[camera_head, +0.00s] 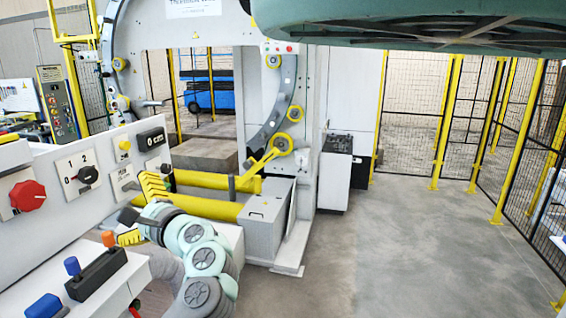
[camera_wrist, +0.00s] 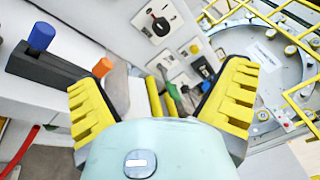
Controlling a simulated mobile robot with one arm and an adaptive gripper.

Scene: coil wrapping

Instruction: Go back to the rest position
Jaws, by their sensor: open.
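My gripper has yellow ribbed fingers. In the wrist view my gripper (camera_wrist: 160,100) is open, with the fingers wide apart and nothing between them. In the head view my gripper (camera_head: 142,212) is close in front of the control panel (camera_head: 60,222), near its lower right end. The panel carries a red rotary knob (camera_head: 27,196), a black selector switch (camera_head: 88,174) marked with numbers, and a yellow button (camera_head: 124,146). A black block with a blue-topped lever (camera_head: 72,266) and an orange-topped lever (camera_head: 108,239) sits on the lower ledge.
The ring-shaped wrapping machine (camera_head: 222,150) with yellow rollers stands behind the panel. A grey box (camera_head: 268,222) is at its base. Yellow-posted mesh fencing (camera_head: 440,130) closes off the right side. The floor (camera_head: 430,240) at the right is clear.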

